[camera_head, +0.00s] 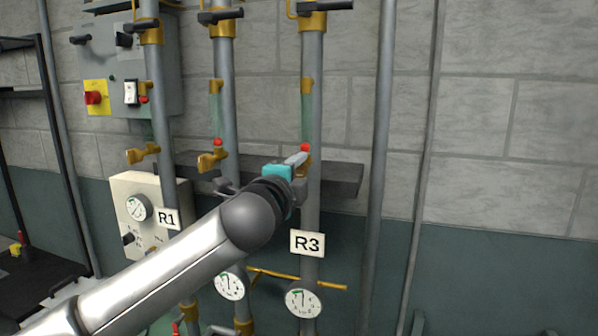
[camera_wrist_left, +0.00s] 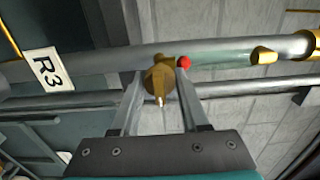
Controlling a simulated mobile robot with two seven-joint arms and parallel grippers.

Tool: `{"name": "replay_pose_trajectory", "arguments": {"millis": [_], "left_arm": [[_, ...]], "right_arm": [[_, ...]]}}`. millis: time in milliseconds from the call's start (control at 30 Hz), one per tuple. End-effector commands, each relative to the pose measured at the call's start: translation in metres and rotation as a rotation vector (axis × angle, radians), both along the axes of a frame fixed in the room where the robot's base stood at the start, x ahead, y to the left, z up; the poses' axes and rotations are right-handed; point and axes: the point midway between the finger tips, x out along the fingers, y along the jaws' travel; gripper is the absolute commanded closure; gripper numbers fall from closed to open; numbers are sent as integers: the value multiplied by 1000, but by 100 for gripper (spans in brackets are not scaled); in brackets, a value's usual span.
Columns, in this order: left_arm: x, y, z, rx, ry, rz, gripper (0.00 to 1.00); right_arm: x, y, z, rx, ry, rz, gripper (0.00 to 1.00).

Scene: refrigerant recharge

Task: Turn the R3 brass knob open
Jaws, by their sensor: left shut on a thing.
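The R3 brass knob (camera_wrist_left: 158,80) sits on the R3 pipe, beside a red ball (camera_wrist_left: 184,62) and the clear sight tube (camera_wrist_left: 222,55). In the head view the knob (camera_head: 304,165) is mostly hidden behind my left gripper (camera_head: 298,160). The left gripper's two fingers stand on either side of the knob in the wrist view, and it is shut on the knob. The R3 label (camera_head: 307,243) hangs on the pipe below; it also shows in the wrist view (camera_wrist_left: 49,68). My right gripper is not in view.
The R1 pipe and the middle pipe stand to the left with brass knobs (camera_head: 143,154) and (camera_head: 211,161) at similar height. Gauges (camera_head: 303,300) sit low. A dark horizontal beam (camera_head: 342,178) runs behind the pipes. The wall to the right is mostly clear beyond two thin pipes.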

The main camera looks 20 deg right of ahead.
Motion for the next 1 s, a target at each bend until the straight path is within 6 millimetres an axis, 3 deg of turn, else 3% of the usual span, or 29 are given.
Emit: {"name": "replay_pose_trajectory", "arguments": {"millis": [467,500,733,1000], "left_arm": [[0,0,0,14,-10,0,100],[0,0,0,14,-10,0,54],[0,0,0,13,-9,0,29],[-1,0,0,12,-8,0,29]], "right_arm": [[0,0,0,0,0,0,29],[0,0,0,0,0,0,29],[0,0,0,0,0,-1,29],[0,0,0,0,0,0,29]]}}
